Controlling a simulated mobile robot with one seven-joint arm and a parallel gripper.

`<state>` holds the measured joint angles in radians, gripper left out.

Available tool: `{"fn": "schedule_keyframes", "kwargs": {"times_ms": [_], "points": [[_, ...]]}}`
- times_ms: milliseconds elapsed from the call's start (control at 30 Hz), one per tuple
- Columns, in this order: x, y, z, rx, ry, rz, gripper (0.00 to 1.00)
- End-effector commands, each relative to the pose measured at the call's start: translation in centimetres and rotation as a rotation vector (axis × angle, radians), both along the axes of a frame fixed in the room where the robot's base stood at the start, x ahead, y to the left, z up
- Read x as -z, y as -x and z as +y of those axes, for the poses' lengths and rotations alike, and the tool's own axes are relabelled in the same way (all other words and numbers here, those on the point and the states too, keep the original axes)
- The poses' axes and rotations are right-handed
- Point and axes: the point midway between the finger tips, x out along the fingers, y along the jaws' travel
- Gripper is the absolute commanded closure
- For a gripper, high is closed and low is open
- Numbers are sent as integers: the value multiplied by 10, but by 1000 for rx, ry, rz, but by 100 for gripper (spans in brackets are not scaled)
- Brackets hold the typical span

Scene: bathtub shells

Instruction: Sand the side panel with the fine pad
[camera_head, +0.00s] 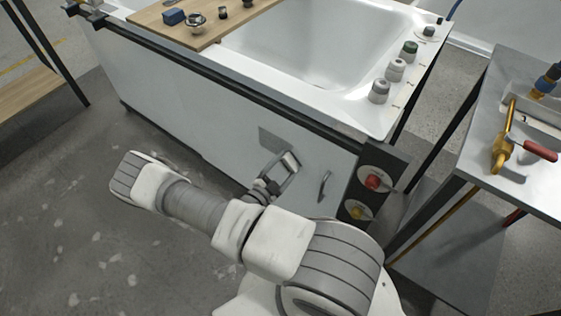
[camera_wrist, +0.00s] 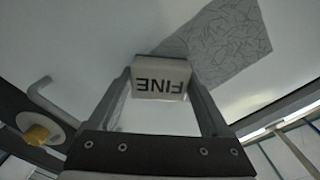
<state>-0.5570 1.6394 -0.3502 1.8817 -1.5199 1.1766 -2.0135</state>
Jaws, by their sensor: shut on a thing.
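My gripper (camera_head: 287,170) reaches to the white side panel (camera_head: 215,120) of the tub and is shut on the fine pad. In the wrist view the fine pad (camera_wrist: 162,78) is a pale block marked "FINE", held between the two fingertips (camera_wrist: 160,84). The pad is close to the panel; I cannot tell for certain whether it touches. A grey scratched patch (camera_wrist: 228,42) on the panel lies right behind and beside the pad. In the head view this patch (camera_head: 268,138) shows just left of my gripper. The pad is hardly visible in the head view.
A curved handle (camera_head: 324,186) sticks out of the panel right of my gripper. Red (camera_head: 373,182) and yellow (camera_head: 357,212) knobs sit on the dark end post. A steel table (camera_head: 540,185) with tools stands at the right. A wooden board (camera_head: 235,22) lies across the tub. Floor at left is clear.

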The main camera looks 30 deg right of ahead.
Motion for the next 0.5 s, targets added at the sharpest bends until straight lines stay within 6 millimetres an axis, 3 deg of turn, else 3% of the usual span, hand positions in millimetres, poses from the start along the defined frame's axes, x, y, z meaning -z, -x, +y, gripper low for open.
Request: {"fn": "schedule_keyframes", "kwargs": {"times_ms": [500], "points": [[-26, 6, -5, 10, 10, -1, 63]]}}
